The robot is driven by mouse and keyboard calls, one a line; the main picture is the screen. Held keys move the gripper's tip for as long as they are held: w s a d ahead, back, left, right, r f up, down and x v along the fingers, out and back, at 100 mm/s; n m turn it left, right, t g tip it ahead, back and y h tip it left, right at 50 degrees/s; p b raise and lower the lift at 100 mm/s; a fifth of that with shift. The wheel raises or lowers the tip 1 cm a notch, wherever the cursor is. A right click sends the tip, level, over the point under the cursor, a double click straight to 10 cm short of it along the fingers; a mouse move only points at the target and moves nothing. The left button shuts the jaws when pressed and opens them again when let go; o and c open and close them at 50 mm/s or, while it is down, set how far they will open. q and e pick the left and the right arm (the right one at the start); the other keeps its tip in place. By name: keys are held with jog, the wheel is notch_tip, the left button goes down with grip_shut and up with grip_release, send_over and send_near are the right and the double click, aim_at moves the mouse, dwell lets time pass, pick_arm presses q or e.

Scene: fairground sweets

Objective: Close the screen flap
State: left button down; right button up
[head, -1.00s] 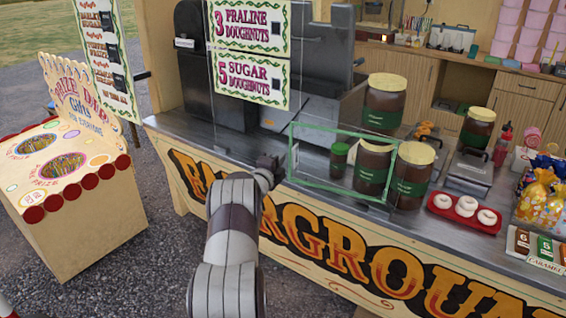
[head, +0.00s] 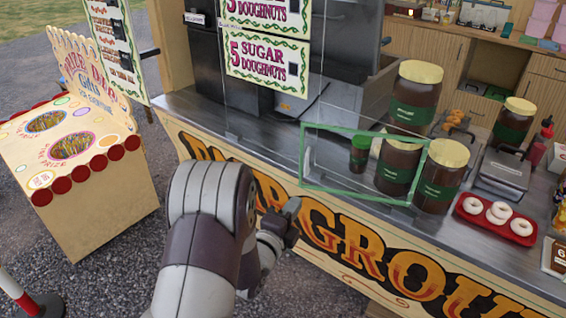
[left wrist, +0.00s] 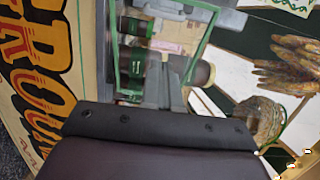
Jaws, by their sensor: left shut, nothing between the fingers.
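The screen flap (head: 358,196) is a clear pane with a green frame at the counter's front edge, with jars showing behind it. A small pale handle (head: 311,158) sits near its left edge. I cannot tell its exact angle to the screen. My left gripper (head: 292,208) is shut and empty, just below the flap's lower left corner, in front of the lettered counter front. In the left wrist view, the flap's green frame (left wrist: 203,45) shows beyond the gripper (left wrist: 172,88). I cannot tell whether they touch. My right gripper is not in view.
Behind the flap stand large brown jars (head: 413,95) and a small green-labelled jar (head: 360,155). A red tray (head: 520,232) of doughnuts is to the right. A prize stall (head: 110,215) stands left. Gravel between stall and counter is open, with a striped post (head: 15,290) at lower left.

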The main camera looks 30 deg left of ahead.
pick_arm(q)
jog(key=p, duration=0.1)
send_near(305, 174)
jog(key=w+d+r, duration=0.3)
jog(key=w, duration=0.2)
jog(key=w+a, duration=0.2)
jog(key=shift+a+f+p, duration=0.25)
jog(key=shift+a+p, duration=0.05)
jog(key=shift+p, duration=0.05)
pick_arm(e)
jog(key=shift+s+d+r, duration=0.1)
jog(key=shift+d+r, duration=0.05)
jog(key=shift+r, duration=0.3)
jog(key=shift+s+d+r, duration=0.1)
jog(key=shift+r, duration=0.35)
